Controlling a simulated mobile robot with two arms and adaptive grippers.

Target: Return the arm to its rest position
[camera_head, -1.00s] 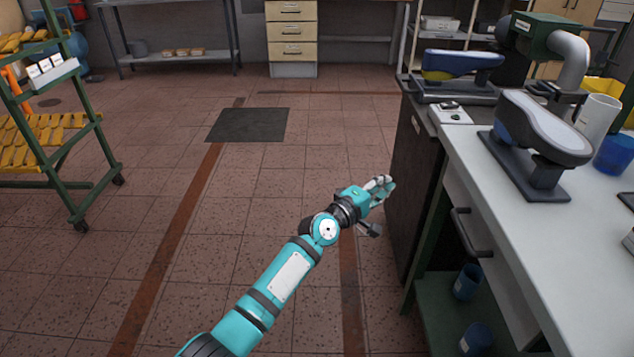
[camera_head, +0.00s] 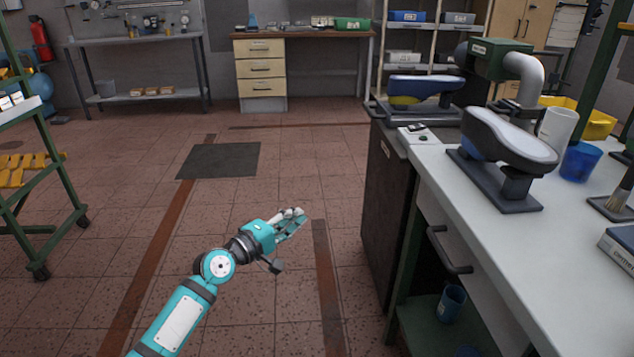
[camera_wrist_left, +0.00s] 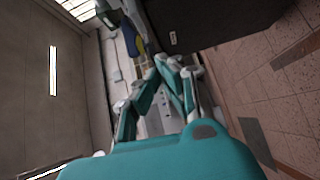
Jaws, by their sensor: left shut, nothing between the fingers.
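My left gripper (camera_head: 297,219) is in the middle of the head view, over the open tiled floor and left of the workbench. It is shut with nothing between its fingers. In the left wrist view, its fingers (camera_wrist_left: 160,75) come together at the tips, with the dark bench side beyond them. The teal left arm reaches in from the bottom left of the head view. My right gripper does not show in either view.
The white-topped workbench (camera_head: 475,235) on the right bears shoe-last stands (camera_head: 505,145) and a blue cup (camera_head: 579,162). A green-framed rack (camera_head: 60,180) stands at the left. A drawer cabinet (camera_head: 262,75) is at the back.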

